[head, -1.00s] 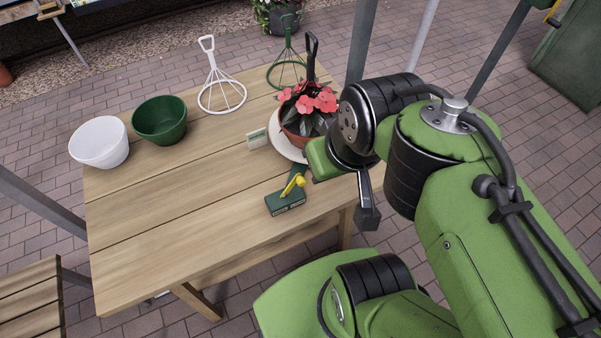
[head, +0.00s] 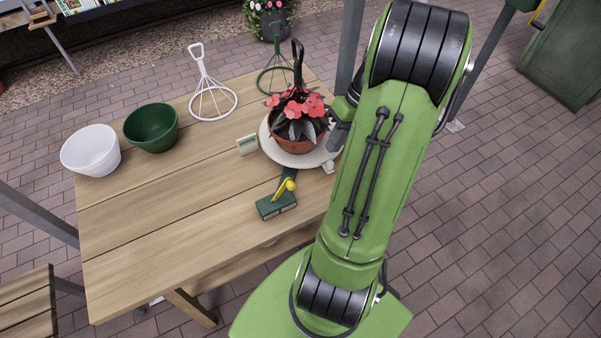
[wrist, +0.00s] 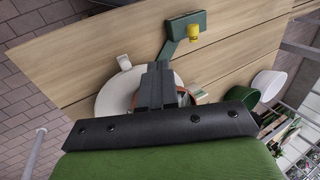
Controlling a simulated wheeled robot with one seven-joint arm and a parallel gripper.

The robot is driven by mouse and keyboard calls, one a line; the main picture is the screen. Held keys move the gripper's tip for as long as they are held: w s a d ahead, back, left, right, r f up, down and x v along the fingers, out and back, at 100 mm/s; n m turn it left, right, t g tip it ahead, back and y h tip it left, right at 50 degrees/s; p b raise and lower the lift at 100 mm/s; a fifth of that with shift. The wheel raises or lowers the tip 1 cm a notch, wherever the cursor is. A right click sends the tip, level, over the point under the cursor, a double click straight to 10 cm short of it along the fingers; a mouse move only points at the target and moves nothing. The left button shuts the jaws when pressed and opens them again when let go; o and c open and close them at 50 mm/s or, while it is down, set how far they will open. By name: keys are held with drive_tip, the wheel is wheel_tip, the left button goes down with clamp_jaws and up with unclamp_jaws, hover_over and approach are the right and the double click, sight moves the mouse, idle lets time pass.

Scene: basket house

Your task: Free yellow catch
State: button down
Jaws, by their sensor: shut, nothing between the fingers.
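The yellow catch (head: 288,186) sits on a dark green block (head: 276,207) at the table's front right. A green arm runs from the block toward the round white plate (head: 268,141). On the plate stands a terracotta pot with a pink-flowered plant (head: 298,112). In the wrist view the yellow catch (wrist: 193,31) shows end-on at the top, on the green block (wrist: 178,22). My gripper (wrist: 158,72) is shut and empty, above the plate and pot, apart from the catch. In the head view my arm mostly hides it.
A small sign (head: 247,145) stands left of the plate. White (head: 90,150) and green (head: 152,127) bowls stand at the table's left. White (head: 212,95) and green (head: 275,75) wire hoops stand at the back. The table's front left is bare.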

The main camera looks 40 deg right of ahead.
drive_tip(key=w+a+f+b, duration=0.2)
drive_tip(key=a+f+b, duration=0.1)
drive_tip(key=a+f, duration=0.4)
drive_tip(key=shift+b+x, duration=0.35)
drive_tip(key=shift+x, duration=0.6)
drive_tip(key=shift+w, duration=0.25)
